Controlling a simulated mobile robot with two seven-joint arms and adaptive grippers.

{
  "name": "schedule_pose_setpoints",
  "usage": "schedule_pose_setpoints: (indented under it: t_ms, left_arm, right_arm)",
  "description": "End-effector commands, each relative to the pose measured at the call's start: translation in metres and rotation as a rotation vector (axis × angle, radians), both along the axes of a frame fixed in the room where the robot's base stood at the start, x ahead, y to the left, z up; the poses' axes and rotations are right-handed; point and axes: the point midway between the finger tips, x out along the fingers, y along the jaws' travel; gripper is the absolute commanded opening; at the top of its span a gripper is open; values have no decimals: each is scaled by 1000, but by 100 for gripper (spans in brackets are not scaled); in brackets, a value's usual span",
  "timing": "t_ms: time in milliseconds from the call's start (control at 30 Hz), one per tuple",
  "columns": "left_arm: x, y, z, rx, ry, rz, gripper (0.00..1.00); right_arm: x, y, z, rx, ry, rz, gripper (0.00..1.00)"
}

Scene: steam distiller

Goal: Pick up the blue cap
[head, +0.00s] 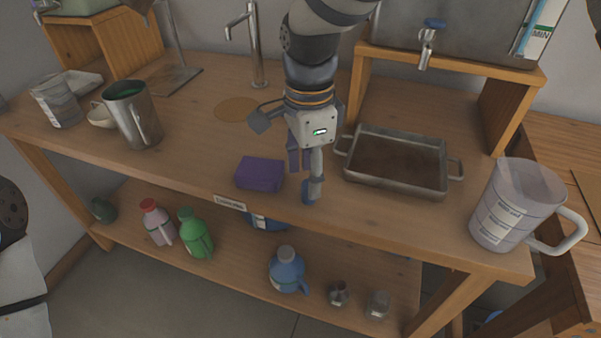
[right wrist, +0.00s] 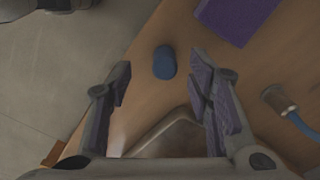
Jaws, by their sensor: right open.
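The blue cap (right wrist: 165,62) is a small cylinder on the wooden bench top. In the right wrist view it lies between and slightly beyond the two fingertips, with clear gaps on both sides. In the head view the cap (head: 308,193) shows near the bench's front edge, close to the fingertips and partly hidden by one finger. My right gripper (head: 304,172) points down, open and empty. Its spread fingers also show in the right wrist view (right wrist: 160,78). My left gripper is out of view.
A purple block (head: 260,174) lies left of the gripper. A metal tray (head: 397,186) stands to the right, and a measuring jug (head: 512,205) farther right. A tap (head: 256,50) rises behind. Several bottles stand on the lower shelf (head: 235,262).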

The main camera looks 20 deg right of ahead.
Motion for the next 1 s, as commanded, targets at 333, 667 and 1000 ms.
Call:
schedule_pose_setpoints:
  t_ms: [333, 667, 1000]
  left_arm:
    - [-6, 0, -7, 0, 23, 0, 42]
    - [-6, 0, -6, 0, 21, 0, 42]
    - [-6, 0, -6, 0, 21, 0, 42]
  right_arm:
    - [6, -5, -49, 0, -1, 1, 47]
    - [6, -5, -48, 0, -2, 1, 8]
    - [6, -5, -47, 0, -2, 1, 0]
